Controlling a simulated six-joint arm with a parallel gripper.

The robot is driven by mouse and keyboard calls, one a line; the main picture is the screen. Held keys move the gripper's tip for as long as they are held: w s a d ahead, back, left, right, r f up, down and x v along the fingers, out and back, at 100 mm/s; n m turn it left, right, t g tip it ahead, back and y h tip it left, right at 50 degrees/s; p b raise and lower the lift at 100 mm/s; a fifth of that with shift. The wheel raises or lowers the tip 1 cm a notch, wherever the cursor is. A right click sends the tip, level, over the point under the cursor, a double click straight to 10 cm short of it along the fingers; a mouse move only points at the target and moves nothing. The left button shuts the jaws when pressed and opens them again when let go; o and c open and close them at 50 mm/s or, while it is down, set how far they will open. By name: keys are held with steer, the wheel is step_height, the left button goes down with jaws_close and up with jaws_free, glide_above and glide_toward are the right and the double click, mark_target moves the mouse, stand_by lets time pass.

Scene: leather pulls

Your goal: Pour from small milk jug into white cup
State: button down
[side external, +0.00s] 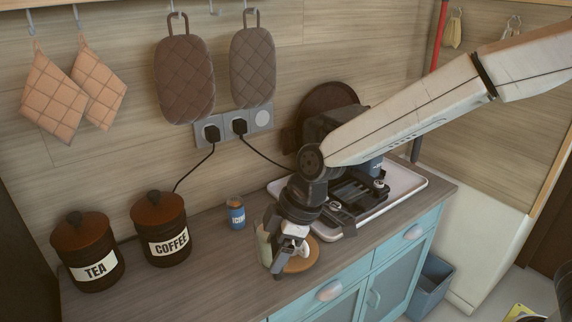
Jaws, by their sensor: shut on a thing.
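My gripper (284,250) points down over the front edge area of the worktop and is shut. A pale, cream-green upright container (264,246), which looks like the small milk jug, is at the left side of the fingers and partly covered by them. It appears to be what the fingers hold; the exact contact is hidden. A round orange-brown board (304,262) lies just right of and behind the fingers. White shapes between the fingers and the board may be finger parts or the white cup; I cannot tell which. No pouring stream is visible.
Dark tea (88,250) and coffee (160,228) canisters stand at the left. A small blue jar (236,214) stands behind the gripper. A white-rimmed tray (408,190) with dark equipment is at the right. The worktop (205,275) is clear at front left.

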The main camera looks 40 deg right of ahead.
steer(key=w+a+f+m+t+h, duration=0.1)
steer(key=w+m+h, duration=0.1)
steer(key=w+m, duration=0.4)
steer(key=w+a+f+m+t+h, duration=0.1)
steer(key=w+a+m, duration=0.1)
steer(key=w+m, duration=0.4)
steer(key=shift+w+f+t+h, duration=0.2)
steer(key=shift+w+t+h, duration=0.15)
steer(key=shift+w, duration=0.7)
steer(key=shift+d, duration=0.15)
steer(key=shift+d+r+m+y, duration=0.3)
steer(key=shift+d+y, duration=0.35)
steer(key=shift+y, duration=0.2)
steer(key=shift+d+r+m+y, duration=0.2)
steer(key=shift+d+r+y, duration=0.1)
steer(key=shift+d+y, duration=0.4)
steer(key=shift+d+r+y, duration=0.15)
steer(key=shift+d+y, duration=0.5)
steer(key=shift+y, duration=0.15)
steer(key=shift+d, duration=0.1)
